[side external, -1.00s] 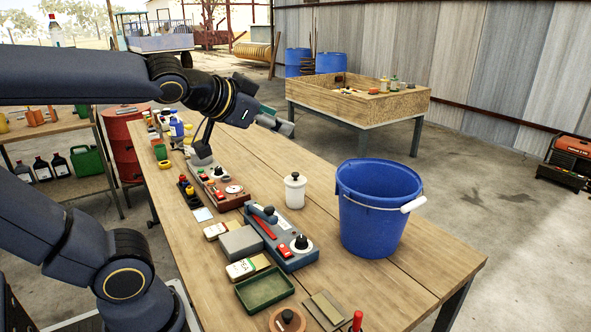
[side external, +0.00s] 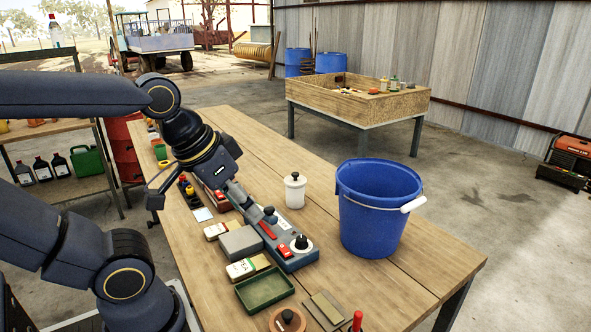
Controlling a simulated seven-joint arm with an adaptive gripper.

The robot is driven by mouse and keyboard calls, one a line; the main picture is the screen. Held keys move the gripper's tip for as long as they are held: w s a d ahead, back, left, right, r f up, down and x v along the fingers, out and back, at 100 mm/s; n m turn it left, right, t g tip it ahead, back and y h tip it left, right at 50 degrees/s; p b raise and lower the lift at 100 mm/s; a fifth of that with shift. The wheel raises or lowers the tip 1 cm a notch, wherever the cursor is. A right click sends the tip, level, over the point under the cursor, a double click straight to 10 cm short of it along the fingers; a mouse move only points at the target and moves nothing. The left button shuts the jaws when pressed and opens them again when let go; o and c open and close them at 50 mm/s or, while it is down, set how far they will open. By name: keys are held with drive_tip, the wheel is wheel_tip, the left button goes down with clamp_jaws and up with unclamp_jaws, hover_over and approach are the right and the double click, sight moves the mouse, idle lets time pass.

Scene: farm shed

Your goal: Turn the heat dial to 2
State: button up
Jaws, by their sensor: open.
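A blue-grey control box (side external: 290,262) lies on the wooden bench in the side external view. Near its right end is a black dial knob (side external: 301,242) on a round white face. A red slider strip (side external: 267,230) runs beside it. Markings around the dial are too small to read, so I cannot tell which number it points to. My gripper (side external: 258,212) points down and right over the far left end of the box, away from the dial. It is open and holds nothing I can see. It hides part of the box's far end.
A blue bucket (side external: 372,232) and a white lidded jar (side external: 294,192) stand right of the box. A green tray (side external: 265,290), a grey block (side external: 240,243) and small boxes lie to its left and front. A brown-red panel behind is mostly hidden by my arm.

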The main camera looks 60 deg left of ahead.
wheel_tip(320, 180, up, 4)
drive_tip(key=w+d+f+n+h, duration=0.1)
drive_tip(key=w+n, duration=0.1)
drive_tip(key=n, duration=0.2)
drive_tip(key=n+g+h, duration=0.3)
drive_tip(key=n, duration=1)
hover_over(301, 238)
drive_tip(key=s+d, duration=0.2)
wheel_tip(301, 238, down, 2)
drive_tip(key=f, duration=0.1)
drive_tip(key=a+f+n+g, duration=0.1)
drive_tip(key=a+f+n, duration=0.2)
drive_tip(key=a+f, duration=0.55)
drive_tip(key=x, duration=1.7)
drive_tip(key=shift+d, duration=0.25)
drive_tip(key=shift+r, duration=0.1)
drive_tip(key=shift+c, duration=0.3)
drive_tip(key=c, duration=0.8)
